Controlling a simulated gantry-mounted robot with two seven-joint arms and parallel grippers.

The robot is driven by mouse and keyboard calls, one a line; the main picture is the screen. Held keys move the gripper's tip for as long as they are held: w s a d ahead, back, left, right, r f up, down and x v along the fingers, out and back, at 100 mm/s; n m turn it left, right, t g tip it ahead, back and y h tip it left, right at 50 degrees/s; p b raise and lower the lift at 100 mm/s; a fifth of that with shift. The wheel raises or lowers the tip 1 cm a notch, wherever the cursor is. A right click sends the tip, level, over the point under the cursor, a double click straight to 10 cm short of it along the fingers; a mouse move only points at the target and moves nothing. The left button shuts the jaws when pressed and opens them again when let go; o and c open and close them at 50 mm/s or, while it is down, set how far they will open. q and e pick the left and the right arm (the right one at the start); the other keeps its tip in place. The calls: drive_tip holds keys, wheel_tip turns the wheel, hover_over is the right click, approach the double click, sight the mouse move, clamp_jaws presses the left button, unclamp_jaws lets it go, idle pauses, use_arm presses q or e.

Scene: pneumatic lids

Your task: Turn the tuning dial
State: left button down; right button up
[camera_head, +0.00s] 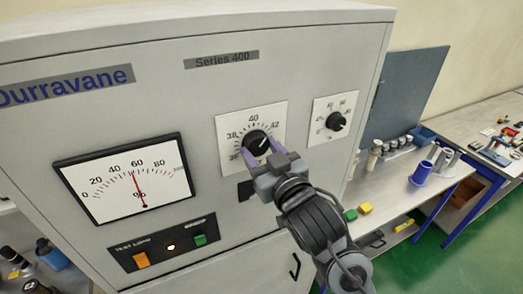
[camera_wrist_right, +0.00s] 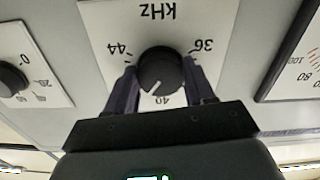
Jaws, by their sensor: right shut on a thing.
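The tuning dial (camera_head: 256,141) is a black round knob on a white square plate with a scale showing 38, 40 and 42. In the right wrist view the dial (camera_wrist_right: 161,68) appears upside down under the word kHz. Its white line points a little past 40, toward the 44 side. My right gripper (camera_head: 263,152) is shut on the dial, one purple finger on each side of it. The fingers hide part of the scale's lower end. The left gripper is not in view.
A second black knob (camera_head: 336,121) sits on a smaller plate to the right. A needle meter (camera_head: 125,177) reads near 60 at lower left. Below it a panel holds an orange button (camera_head: 141,260), a lit lamp (camera_head: 171,247) and a green button (camera_head: 200,240). A bench (camera_head: 405,192) stands at right.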

drive_tip(key=shift+n, duration=2.1)
drive_tip(key=o, duration=1)
drive_tip(key=shift+o, duration=0.2)
drive_tip(key=shift+d, duration=0.1)
drive_tip(key=shift+s+d, duration=0.15)
drive_tip(key=shift+s, duration=0.2)
drive_tip(key=v, duration=1)
drive_tip(key=shift+b, duration=0.3)
